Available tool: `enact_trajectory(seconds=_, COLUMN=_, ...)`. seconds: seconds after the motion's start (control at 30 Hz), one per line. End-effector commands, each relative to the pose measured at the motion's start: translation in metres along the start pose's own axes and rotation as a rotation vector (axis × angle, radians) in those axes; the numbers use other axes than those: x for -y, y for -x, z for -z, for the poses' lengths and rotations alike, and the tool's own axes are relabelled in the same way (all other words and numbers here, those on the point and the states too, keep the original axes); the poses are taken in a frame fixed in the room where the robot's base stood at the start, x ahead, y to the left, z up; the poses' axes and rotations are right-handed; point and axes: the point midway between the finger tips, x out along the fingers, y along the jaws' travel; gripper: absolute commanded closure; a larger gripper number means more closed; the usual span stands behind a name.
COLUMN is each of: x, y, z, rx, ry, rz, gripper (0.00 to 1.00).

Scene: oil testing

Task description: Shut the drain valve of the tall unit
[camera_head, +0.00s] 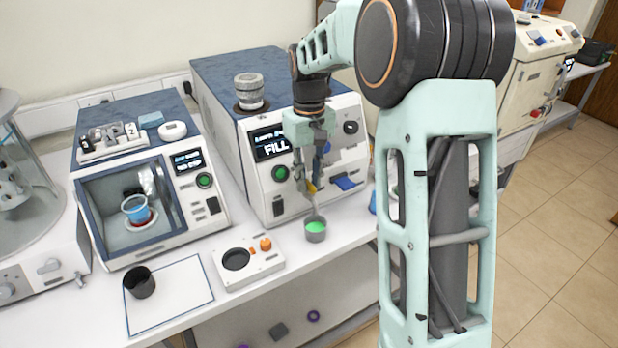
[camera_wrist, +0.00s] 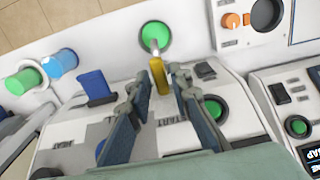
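The tall unit (camera_head: 231,137) is a white and grey housing with a dark blue top and a display reading FILL. Its drain valve has a yellow handle (camera_wrist: 158,76), pointing toward the green-filled cup in the wrist view. My gripper (camera_wrist: 157,84) is open, with one finger on each side of the handle and small gaps visible. In the head view, my gripper (camera_head: 306,184) is low at the unit's front and partly hides the valve. A grey cup (camera_head: 316,231) with green liquid stands below; it also shows in the wrist view (camera_wrist: 155,37).
A blue lever (camera_head: 343,183) and a green button (camera_head: 279,173) are on the unit's front. A small white device (camera_head: 248,263) and a black cup (camera_head: 140,283) stand at the left front. In the wrist view, a green cup (camera_wrist: 20,80) and a blue cup (camera_wrist: 60,64) stand left.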

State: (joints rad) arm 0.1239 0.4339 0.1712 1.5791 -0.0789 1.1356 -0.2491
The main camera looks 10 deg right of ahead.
Motion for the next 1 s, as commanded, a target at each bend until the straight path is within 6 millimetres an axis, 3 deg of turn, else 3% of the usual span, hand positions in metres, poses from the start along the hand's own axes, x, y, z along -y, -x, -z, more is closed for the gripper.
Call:
enact_trajectory(seconds=0.13, x=0.0, y=0.0003, z=0.0001, rx=0.0, ry=0.0, rz=0.0, gripper=1.0)
enact_trajectory(seconds=0.57, x=0.0003, y=0.0009, z=0.0003, rx=-0.001, ry=-0.042, rz=-0.001, gripper=1.0)
enact_trajectory(seconds=1.0, x=0.0003, y=0.0014, z=0.0006, rx=-0.001, ry=-0.364, rz=-0.001, gripper=1.0)
